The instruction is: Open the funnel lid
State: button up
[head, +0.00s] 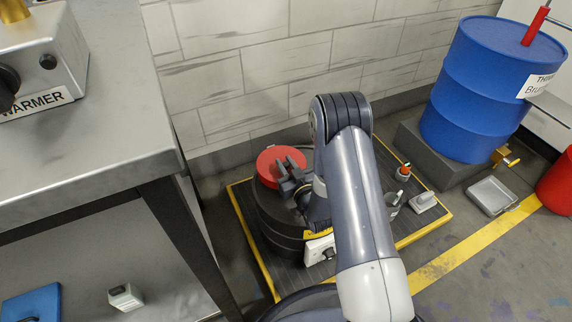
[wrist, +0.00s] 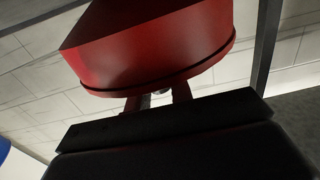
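The red round lid (head: 276,162) sits at the back of a black drum-like body (head: 268,204) on the yellow-edged platform. I take it to be the funnel lid; its hinge is not visible. My gripper (head: 287,168) is at the lid's near right side, with its two fingers apart. In the wrist view the lid (wrist: 150,45) fills the top middle, and my fingers (wrist: 158,98) reach toward its lower edge. A small pale piece shows between the fingers; whether they touch it or the lid is unclear. My arm hides part of the drum body.
A metal table (head: 85,140) with a warmer box (head: 45,60) stands at the left. A blue barrel (head: 470,85) stands on a grey block at the right. A small red-topped bottle (head: 403,172) and a grey cup are on the platform. A brick wall is behind.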

grip_shut()
jog(key=shift+r, duration=0.1)
